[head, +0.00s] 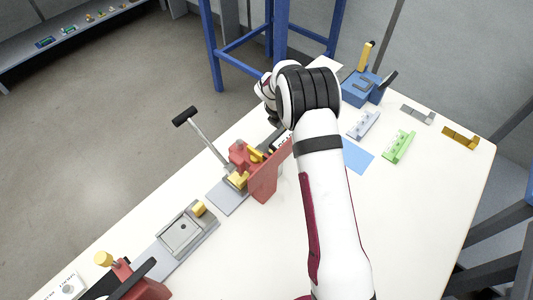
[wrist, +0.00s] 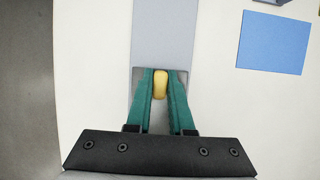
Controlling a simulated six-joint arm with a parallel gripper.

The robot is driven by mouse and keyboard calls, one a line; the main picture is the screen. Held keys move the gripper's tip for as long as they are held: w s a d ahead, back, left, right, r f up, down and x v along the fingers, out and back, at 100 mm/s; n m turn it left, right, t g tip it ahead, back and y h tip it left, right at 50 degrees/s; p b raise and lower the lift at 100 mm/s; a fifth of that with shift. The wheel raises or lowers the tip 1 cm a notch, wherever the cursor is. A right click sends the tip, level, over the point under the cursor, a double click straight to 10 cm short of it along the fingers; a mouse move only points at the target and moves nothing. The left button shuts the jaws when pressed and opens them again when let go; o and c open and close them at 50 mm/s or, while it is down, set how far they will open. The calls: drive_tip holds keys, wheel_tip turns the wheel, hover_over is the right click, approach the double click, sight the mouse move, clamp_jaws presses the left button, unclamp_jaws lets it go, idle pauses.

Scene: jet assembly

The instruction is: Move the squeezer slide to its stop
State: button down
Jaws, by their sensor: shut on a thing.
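My gripper (wrist: 160,76) has two green fingers shut on a yellow knob (wrist: 160,88) in the wrist view. The knob stands at the near part of a flat grey strip (wrist: 165,35), which runs away toward the top of the picture. I take the knob to be the slide's handle, but cannot confirm it. In the head view my arm's wrist hides the gripper and the knob. A red machine (head: 264,182) with yellow parts and a black-handled lever (head: 205,137) stands just left of my arm. The slide's stop cannot be made out.
A blue sheet (wrist: 275,42) lies to the right of the strip; it also shows in the head view (head: 357,158). Beyond it are a green part (head: 399,147), a gold bracket (head: 461,137) and a blue fixture (head: 362,88). A grey tray (head: 185,232) sits left. The table's right front is clear.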

drive_tip(key=shift+s+a, duration=1.15)
drive_tip(key=shift+a, duration=0.05)
drive_tip(key=shift+s+a, duration=1)
drive_tip(key=c, duration=1)
unclamp_jaws()
drive_tip(key=shift+o, duration=0.2)
drive_tip(key=shift+r, duration=2.5)
